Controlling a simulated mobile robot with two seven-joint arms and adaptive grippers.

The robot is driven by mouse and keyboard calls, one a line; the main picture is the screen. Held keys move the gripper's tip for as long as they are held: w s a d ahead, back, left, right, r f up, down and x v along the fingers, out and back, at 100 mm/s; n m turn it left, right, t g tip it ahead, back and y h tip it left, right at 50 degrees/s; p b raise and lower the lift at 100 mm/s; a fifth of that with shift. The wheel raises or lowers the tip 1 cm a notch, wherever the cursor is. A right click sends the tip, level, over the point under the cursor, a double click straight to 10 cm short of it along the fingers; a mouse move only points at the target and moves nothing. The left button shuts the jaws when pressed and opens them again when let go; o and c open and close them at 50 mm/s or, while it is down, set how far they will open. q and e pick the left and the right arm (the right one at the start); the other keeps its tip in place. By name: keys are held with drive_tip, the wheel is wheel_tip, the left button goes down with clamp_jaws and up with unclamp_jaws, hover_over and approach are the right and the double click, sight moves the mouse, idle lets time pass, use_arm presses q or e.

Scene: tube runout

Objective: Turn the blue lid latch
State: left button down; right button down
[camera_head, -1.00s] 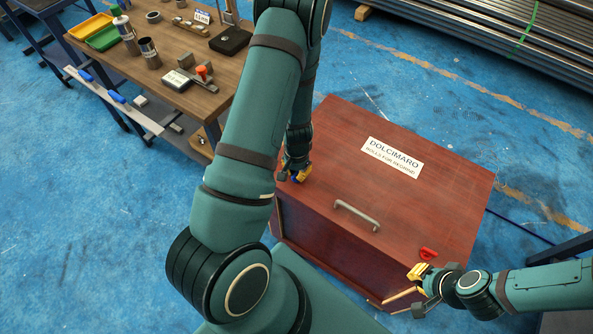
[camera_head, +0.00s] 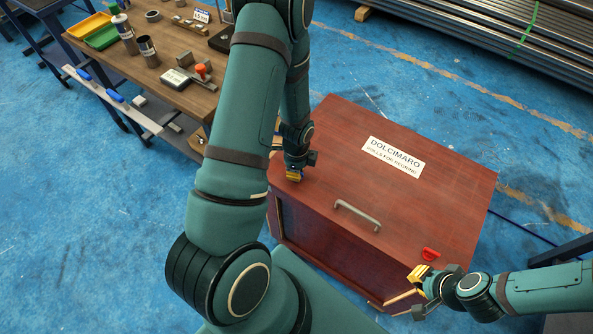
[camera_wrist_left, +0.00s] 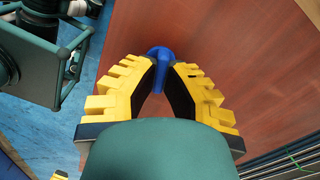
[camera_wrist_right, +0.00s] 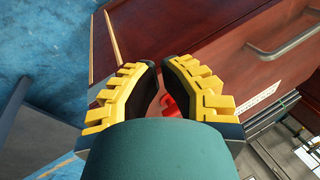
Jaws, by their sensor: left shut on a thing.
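The blue lid latch (camera_wrist_left: 159,66) shows in the left wrist view, standing on the red-brown lid (camera_head: 330,125) of a wooden chest. My left gripper (camera_wrist_left: 162,64) is shut on it, with one finger on each side. In the head view my left gripper (camera_head: 294,176) is at the lid's left corner and hides the latch. A red latch (camera_head: 430,253) lies on the lid's near right corner. My right gripper (camera_head: 418,272) is just beside that corner, apart from the red latch. In the right wrist view its fingertips (camera_wrist_right: 161,62) nearly meet, with nothing seen between them.
A grey bar handle (camera_head: 357,215) and a white label (camera_head: 393,157) are on the lid. A workbench (camera_head: 180,45) with tools stands at the upper left. Metal pipes (camera_head: 500,35) are stacked at the back right. Blue floor is clear left of the chest.

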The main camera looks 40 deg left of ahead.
use_arm(q)
drive_tip(key=shift+m, duration=1)
drive_tip(key=c, duration=1.4)
unclamp_jaws()
drive_tip(key=shift+m, duration=0.4)
drive_tip(key=o, duration=0.4)
drive_tip(key=shift+r, duration=0.1)
wheel_tip(320, 180, up, 6)
drive_tip(key=p, duration=0.4)
drive_tip(key=shift+p, duration=0.4)
